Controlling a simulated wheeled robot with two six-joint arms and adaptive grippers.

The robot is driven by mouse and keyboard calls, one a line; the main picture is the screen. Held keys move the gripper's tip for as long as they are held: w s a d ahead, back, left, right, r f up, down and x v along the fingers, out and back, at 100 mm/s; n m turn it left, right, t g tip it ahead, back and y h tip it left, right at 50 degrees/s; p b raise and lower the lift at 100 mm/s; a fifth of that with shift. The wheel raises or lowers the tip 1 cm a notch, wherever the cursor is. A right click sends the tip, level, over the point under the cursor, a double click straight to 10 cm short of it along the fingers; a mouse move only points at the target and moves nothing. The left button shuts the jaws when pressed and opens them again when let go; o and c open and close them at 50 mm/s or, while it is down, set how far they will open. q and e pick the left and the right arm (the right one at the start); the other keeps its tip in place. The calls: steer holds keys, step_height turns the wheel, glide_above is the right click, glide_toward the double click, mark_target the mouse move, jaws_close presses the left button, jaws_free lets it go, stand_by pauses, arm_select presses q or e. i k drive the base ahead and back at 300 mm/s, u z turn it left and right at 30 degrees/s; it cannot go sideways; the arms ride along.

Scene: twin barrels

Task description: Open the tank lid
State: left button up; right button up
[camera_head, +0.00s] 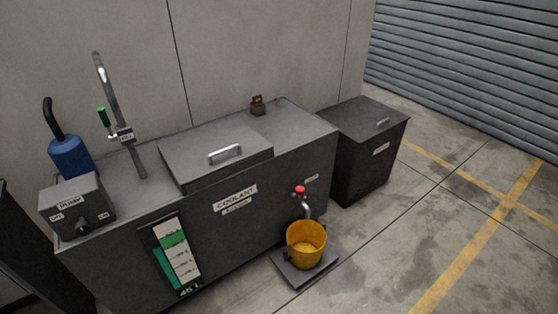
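A long dark grey tank (290,165) labelled COOLANT stands against the wall. Its square lid (195,155) lies shut on the top, with a silver bar handle (225,154) near the lid's front right edge. Neither my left gripper nor my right gripper is in view, and nothing touches the handle.
A pump box (78,205) with a blue motor (70,157) and an upright pipe (108,85) stand left of the lid. A yellow bucket (306,244) sits under a red-handled tap (300,190). A second lidded bin (365,160) is at right. The right floor is clear.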

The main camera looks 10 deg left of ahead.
mark_target(192, 156)
steer(key=z, duration=0.8)
steer(key=i, duration=0.85)
steer(key=u, duration=0.6)
